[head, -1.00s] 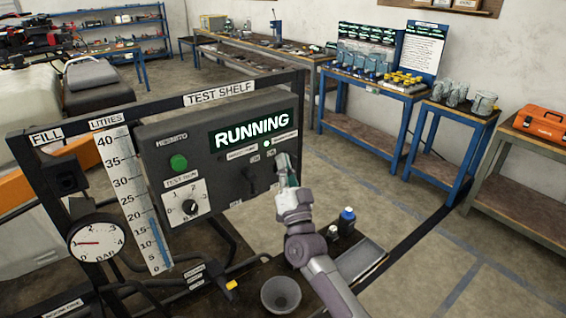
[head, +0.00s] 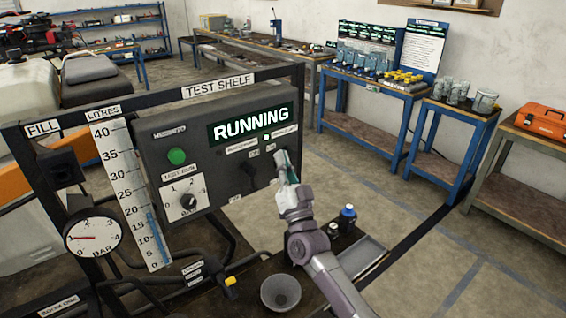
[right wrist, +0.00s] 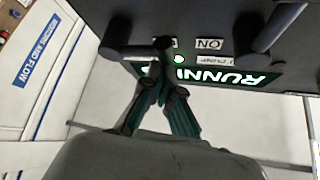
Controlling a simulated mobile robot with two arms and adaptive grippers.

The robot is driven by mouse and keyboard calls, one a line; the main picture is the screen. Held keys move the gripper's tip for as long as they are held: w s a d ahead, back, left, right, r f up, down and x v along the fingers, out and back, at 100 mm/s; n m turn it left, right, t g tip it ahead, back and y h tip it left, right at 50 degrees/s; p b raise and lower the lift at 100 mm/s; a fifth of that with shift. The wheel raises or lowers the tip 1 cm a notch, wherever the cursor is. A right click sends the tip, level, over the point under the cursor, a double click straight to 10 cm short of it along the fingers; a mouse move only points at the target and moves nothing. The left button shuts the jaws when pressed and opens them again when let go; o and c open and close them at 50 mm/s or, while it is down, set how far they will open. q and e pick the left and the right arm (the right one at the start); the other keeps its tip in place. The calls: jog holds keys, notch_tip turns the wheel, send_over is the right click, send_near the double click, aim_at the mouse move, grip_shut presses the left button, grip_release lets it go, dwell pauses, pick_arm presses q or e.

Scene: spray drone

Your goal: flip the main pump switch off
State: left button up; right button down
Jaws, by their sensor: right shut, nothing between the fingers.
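The dark control panel (head: 150,150) shows a lit RUNNING display (head: 248,124). A black lever switch (head: 247,174) stands out below a label too small to read in the head view. In the upside-down right wrist view this lever (right wrist: 280,27) is at the upper right, by an ON label (right wrist: 208,44) and a label that seems to end in PUMP (right wrist: 217,60). A second dark lever (right wrist: 137,51) lies just beyond my fingertips; contact is unclear. My right gripper (head: 284,160) is shut and empty before the panel; its fingers also show in the wrist view (right wrist: 160,90). My left gripper is out of view.
A green button (head: 177,156) and a dial (head: 187,201) sit left of the levers. Below are a grey bowl (head: 280,292), a blue-capped bottle (head: 347,217) and a tray (head: 362,257). A pressure gauge (head: 93,237) hangs at the left.

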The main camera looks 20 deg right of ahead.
jog(key=d+f+n+g+y+b, duration=0.1)
jog(key=f+n+g+y+b, duration=0.1)
jog(key=n, duration=0.7)
jog(key=w+d+f+n+g+y+b, duration=0.1)
jog(key=f+n+g+y+b, duration=0.1)
jog(key=n+g+y+b, duration=0.3)
jog(key=d+f+n+g+y+b, duration=0.1)
jog(key=n+g+y+b, duration=0.3)
jog(key=n+y, duration=0.5)
jog(key=f+n+b, duration=0.1)
jog(key=n+b, duration=0.1)
jog(key=n, duration=0.3)
jog(key=shift+w+f+y+b, duration=0.15)
jog(key=shift+f+y+b, duration=0.15)
jog(key=shift+b, duration=0.05)
jog(key=shift+d, duration=0.15)
